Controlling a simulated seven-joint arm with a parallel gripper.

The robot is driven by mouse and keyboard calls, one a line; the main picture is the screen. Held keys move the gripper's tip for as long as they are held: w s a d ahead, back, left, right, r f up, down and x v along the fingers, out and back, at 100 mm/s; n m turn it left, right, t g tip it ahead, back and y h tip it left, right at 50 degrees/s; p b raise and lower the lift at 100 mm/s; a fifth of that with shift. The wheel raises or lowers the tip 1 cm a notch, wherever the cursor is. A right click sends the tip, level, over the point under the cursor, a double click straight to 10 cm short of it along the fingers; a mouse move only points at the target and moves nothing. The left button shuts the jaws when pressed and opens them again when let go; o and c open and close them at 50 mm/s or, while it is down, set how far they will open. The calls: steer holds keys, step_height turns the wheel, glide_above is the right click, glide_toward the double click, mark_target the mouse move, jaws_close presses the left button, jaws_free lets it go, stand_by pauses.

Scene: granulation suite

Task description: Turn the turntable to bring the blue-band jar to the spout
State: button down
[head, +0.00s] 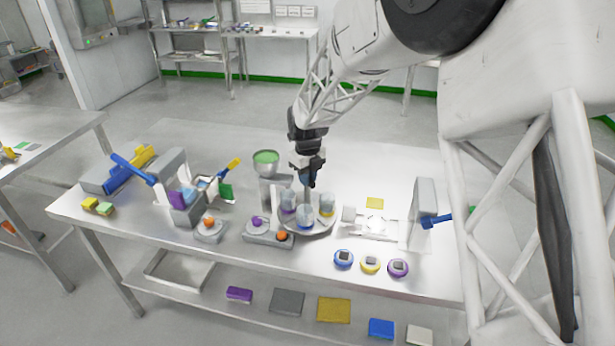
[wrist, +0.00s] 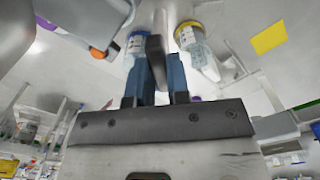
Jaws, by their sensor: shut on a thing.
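A round turntable (head: 322,229) sits near the middle of the steel table and carries clear jars. The blue-band jar (head: 305,217) is at its front, the yellow-band jar (head: 327,204) at its right and a purple-tinted jar (head: 287,201) at its left. My gripper (head: 309,182) points down over the turntable, among the jars. In the wrist view its blue fingers are shut on a dark upright post (wrist: 156,60), with the blue-band jar (wrist: 136,44) and yellow-band jar (wrist: 194,42) either side. A hopper with green contents (head: 265,160) stands behind left; its spout is not clearly visible.
Blue, yellow and purple round pieces (head: 370,265) lie at the front right. A grey upright with a blue lever (head: 424,212) stands further right.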

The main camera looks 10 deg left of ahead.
steer(key=shift+m, duration=1.2)
steer(key=c, duration=1.1)
jaws_free()
steer(key=shift+r, duration=3.9)
steer(key=shift+c, duration=0.3)
